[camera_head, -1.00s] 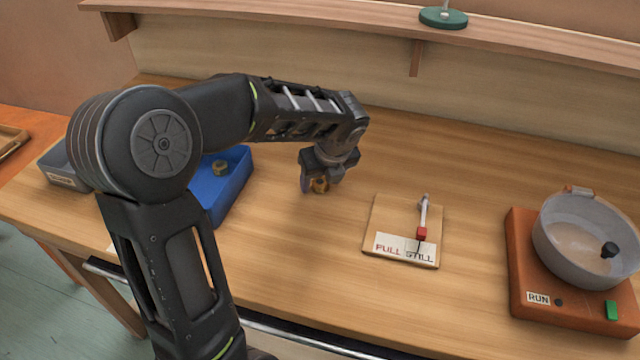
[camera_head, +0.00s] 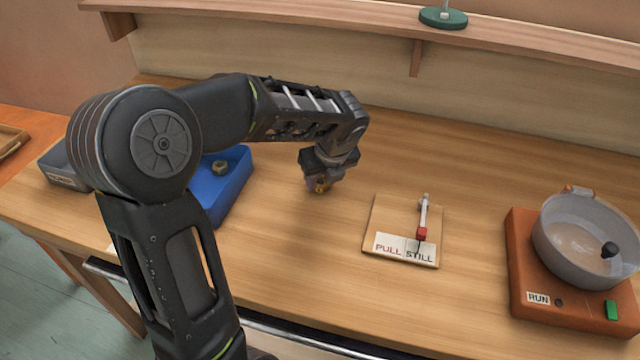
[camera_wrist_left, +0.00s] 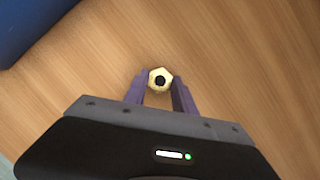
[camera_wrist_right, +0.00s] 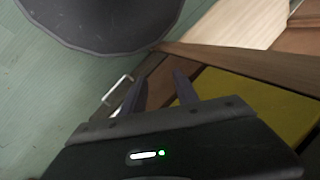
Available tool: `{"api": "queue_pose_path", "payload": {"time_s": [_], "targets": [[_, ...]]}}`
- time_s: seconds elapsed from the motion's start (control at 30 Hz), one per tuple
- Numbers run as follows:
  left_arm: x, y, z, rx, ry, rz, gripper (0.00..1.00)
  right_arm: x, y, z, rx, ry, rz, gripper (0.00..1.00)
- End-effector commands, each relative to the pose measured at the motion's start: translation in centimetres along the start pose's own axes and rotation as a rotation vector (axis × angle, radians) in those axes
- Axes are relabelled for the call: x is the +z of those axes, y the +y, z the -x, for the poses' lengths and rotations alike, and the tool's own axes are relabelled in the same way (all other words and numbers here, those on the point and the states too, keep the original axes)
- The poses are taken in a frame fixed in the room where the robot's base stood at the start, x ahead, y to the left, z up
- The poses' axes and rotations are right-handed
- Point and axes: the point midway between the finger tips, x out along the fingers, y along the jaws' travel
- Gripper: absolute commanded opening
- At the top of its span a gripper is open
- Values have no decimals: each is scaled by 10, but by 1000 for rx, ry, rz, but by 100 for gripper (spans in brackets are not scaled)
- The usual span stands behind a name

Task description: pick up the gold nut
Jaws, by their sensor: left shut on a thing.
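The gold nut (camera_wrist_left: 160,80) is a hexagonal ring with a dark hole, seen between my left fingertips in the left wrist view. In the head view the nut (camera_head: 319,185) shows partly, low under the gripper at the bench top. My left gripper (camera_head: 317,186) is shut on it, with a finger on each side. I cannot tell whether the nut touches the wood. My right gripper (camera_wrist_right: 160,78) is open and empty, away from the nut, with a dark round shape beyond it. A second brass-coloured nut (camera_head: 220,167) sits in the blue tray (camera_head: 238,180).
A board marked PULL STILL (camera_head: 385,225) with a small red-tipped lever lies right of the left gripper. An orange RUN base (camera_head: 530,275) bears a clear bowl (camera_head: 575,265) at the far right. A grey box (camera_head: 62,172) is at left. Bench behind the gripper is clear.

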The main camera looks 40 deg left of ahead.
Motion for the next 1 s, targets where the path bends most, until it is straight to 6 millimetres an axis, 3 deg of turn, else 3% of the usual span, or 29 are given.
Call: {"api": "queue_pose_path", "payload": {"time_s": [0.57, 1.0], "targets": [[4, -1, 8, -2, -2, 2, 0, 0, 0, 1, 0, 0, 0, 36], [33, -1, 79, -3, -2, 2, 0, 0, -2, 4, 0, 0, 0, 36]]}}
